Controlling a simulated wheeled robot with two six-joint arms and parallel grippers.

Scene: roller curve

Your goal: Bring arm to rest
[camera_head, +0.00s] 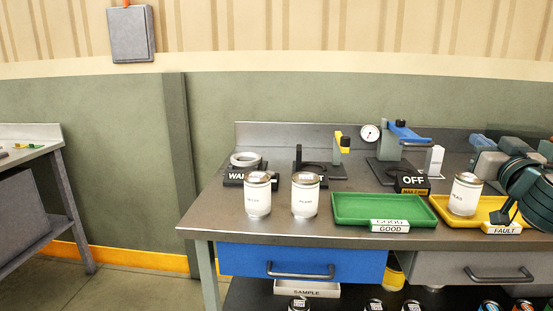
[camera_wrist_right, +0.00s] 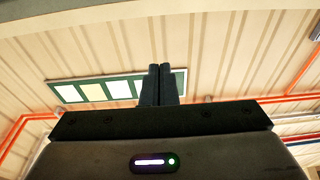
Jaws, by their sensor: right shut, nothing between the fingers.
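My right arm (camera_head: 530,190) shows at the right edge of the head view, raised over the right end of the workbench, in front of the yellow tray (camera_head: 447,204). In the right wrist view my right gripper (camera_wrist_right: 159,74) has its two dark fingers together with nothing between them. The fingers point up towards a beige panelled wall and touch nothing visible. My left gripper is not in view.
The workbench (camera_head: 290,225) holds two white cans (camera_head: 258,198) (camera_head: 305,198), an empty green tray (camera_head: 350,208) and a dial gauge (camera_head: 370,133). Another can (camera_head: 465,196) stands in the yellow tray. Floor left of the bench is clear.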

